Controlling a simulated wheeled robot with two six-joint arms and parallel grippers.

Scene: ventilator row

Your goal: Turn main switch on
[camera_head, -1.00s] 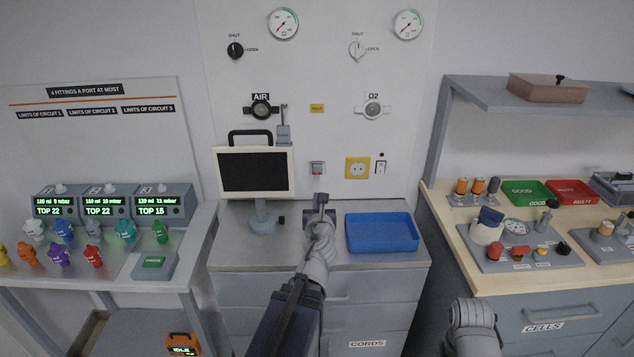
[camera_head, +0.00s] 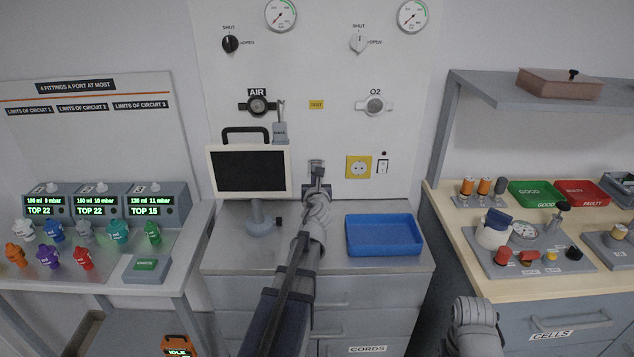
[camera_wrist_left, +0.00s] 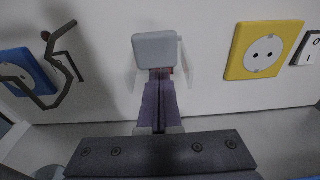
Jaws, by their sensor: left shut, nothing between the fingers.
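A small wall unit (camera_head: 316,163) with a grey top piece and a red part sits below the yellow label, left of the yellow socket. In the left wrist view its grey piece (camera_wrist_left: 156,49) shows ahead of my fingers, with pale edges on both sides. Only a sliver of red shows; my fingers hide the rest. My left gripper (camera_head: 318,173) is shut and empty, its tips at the lower part of this unit; it also shows in the left wrist view (camera_wrist_left: 160,80). Contact cannot be told. A white rocker switch (camera_head: 382,166) sits right of the socket.
The yellow socket (camera_head: 358,166) is right of the unit. A monitor (camera_head: 248,171) stands left on the steel counter, and a blue tray (camera_head: 383,236) lies right. A bent hook (camera_wrist_left: 58,65) sticks out left of my fingers in the wrist view.

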